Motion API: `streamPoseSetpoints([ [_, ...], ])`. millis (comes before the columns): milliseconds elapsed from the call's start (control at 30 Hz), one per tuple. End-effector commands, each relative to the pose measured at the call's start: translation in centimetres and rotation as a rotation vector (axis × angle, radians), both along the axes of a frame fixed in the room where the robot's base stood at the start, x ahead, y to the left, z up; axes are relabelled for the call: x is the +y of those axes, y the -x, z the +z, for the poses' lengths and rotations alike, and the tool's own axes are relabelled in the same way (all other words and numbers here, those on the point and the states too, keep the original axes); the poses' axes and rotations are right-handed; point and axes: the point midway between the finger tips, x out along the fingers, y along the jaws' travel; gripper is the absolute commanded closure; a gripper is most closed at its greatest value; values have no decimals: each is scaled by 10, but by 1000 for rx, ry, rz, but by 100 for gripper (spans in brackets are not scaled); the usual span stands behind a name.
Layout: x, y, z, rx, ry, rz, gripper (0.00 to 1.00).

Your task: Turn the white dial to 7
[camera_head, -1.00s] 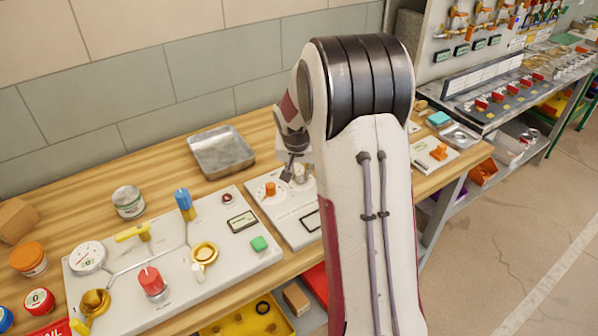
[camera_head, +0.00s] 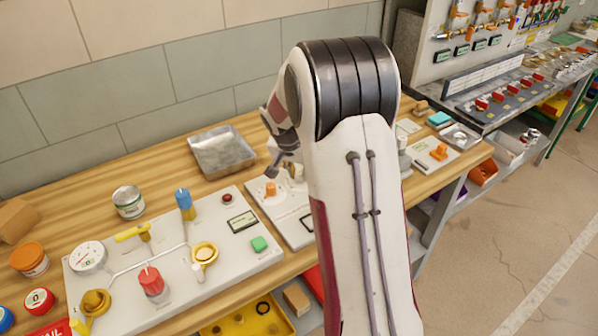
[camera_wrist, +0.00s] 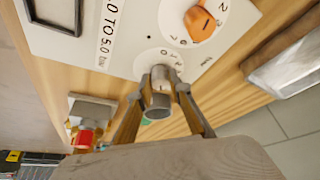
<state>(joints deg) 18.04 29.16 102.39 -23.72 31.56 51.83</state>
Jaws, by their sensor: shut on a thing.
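The white dial (camera_wrist: 158,98) is a pale cylindrical knob on a white panel (camera_wrist: 125,45), with a ring of small numbers around its base in the wrist view. My gripper (camera_wrist: 162,84) is shut on it, one finger on each side. The numbers are small and partly hidden by the knob, so I cannot tell which one it points at. In the head view my gripper (camera_head: 286,166) is over the same panel (camera_head: 280,212), mostly hidden behind my arm.
An orange dial (camera_wrist: 199,24) with its own numbers sits close beside the white dial. A metal tray (camera_head: 222,152) lies behind the panel. A larger panel (camera_head: 120,262) with a gauge, valves and a red knob (camera_head: 151,280) stands to the left.

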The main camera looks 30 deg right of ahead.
Motion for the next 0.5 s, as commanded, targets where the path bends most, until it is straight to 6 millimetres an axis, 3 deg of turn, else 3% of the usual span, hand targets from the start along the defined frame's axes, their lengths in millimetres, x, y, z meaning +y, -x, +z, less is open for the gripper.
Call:
streamPoseSetpoints([
  [500,2,-2,-1,1,-1,-279,100],
])
